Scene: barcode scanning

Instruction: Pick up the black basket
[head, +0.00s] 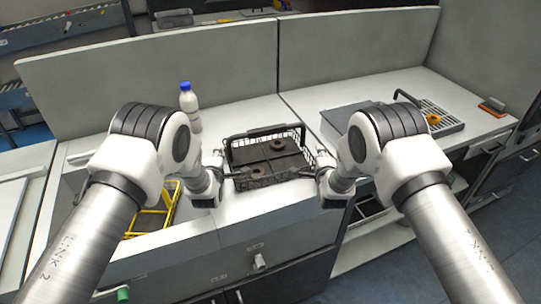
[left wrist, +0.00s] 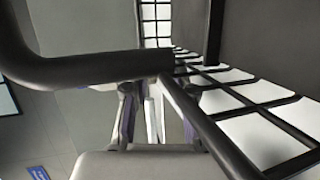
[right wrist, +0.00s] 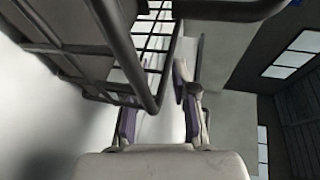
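The black basket (head: 262,183) stands on the white counter between my two grippers in the head view, with its handle raised along the back. My left gripper (head: 222,174) is at its left end. In the left wrist view the basket's rim and wire mesh (left wrist: 255,100) fill the right side, and the rim bar crosses the open fingers (left wrist: 158,112). My right gripper (head: 318,172) is at its right end. In the right wrist view its open fingers (right wrist: 158,108) are either side of the basket's rim corner (right wrist: 152,98). Contact with the rim is unclear.
Round brown parts (head: 277,144) lie in the basket. A white bottle with a blue cap (head: 188,101) stands behind it to the left. A yellow frame (head: 150,222) sits in a recess at left. A grey tray (head: 450,124) is on the right counter. Grey partitions (head: 160,65) close the back.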

